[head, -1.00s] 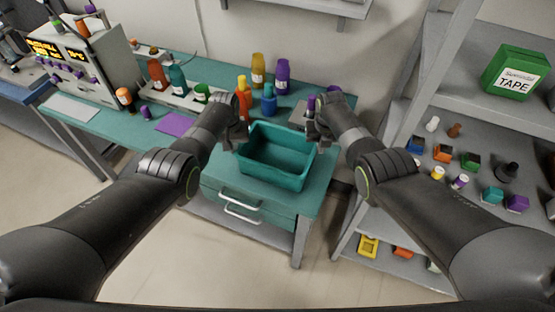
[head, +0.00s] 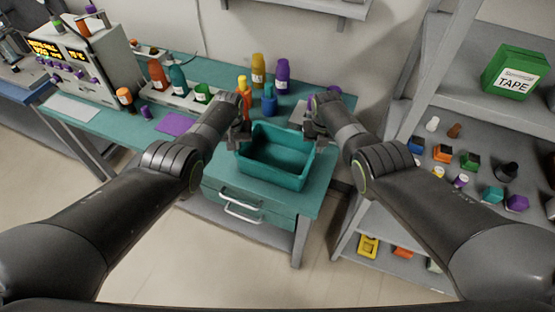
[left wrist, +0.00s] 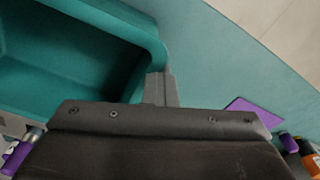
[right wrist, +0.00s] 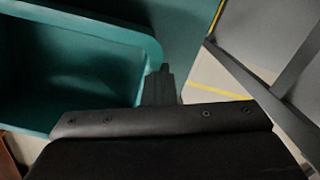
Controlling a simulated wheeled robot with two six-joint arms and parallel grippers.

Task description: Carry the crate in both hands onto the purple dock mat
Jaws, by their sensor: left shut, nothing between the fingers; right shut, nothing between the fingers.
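The teal crate (head: 270,178) sits on the teal bench near its right front end, and its inside looks empty. My left gripper (head: 240,140) is shut and empty beside the crate's left wall; it also shows at the crate's wall in the left wrist view (left wrist: 160,88). My right gripper (head: 314,132) is shut and empty beside the crate's right wall, and it shows there in the right wrist view (right wrist: 157,86). I cannot tell whether either gripper touches the crate. The purple dock mat (head: 175,123) lies flat on the bench to the left.
Several bottles, such as a yellow one (head: 258,70) and a blue one (head: 269,100), stand behind the crate. A white rack (head: 180,92) and a small purple item (head: 146,112) are near the mat. A grey shelf (head: 440,185) stands at right.

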